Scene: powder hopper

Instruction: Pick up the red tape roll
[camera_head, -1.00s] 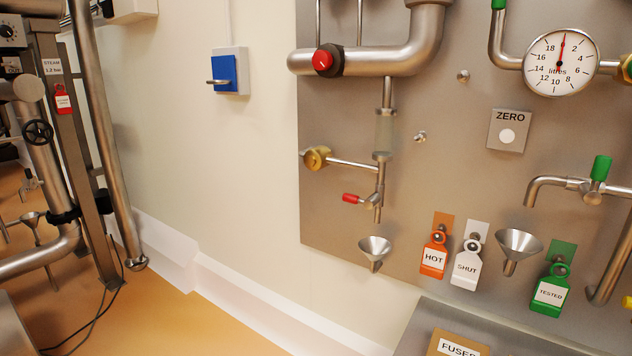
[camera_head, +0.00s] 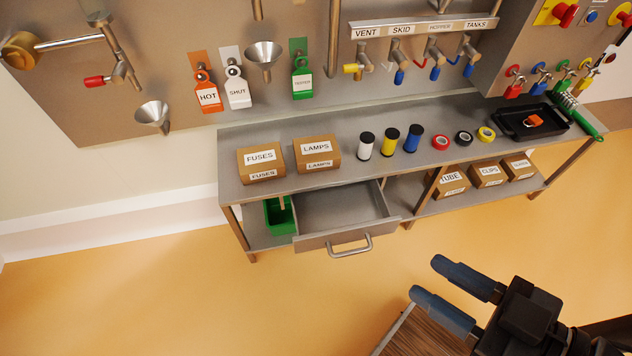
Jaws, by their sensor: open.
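The red tape roll (camera_head: 441,142) lies flat on the steel bench top (camera_head: 340,122), towards the right of its middle.
A drawer (camera_head: 345,213) stands open under the bench. White, yellow and blue reels (camera_head: 389,141) stand left of the tapes. A black tray (camera_head: 532,121) lies to the right. Boxes marked FUSES (camera_head: 262,160) and LAMPS (camera_head: 317,154) are at the left. Floor in front is clear.

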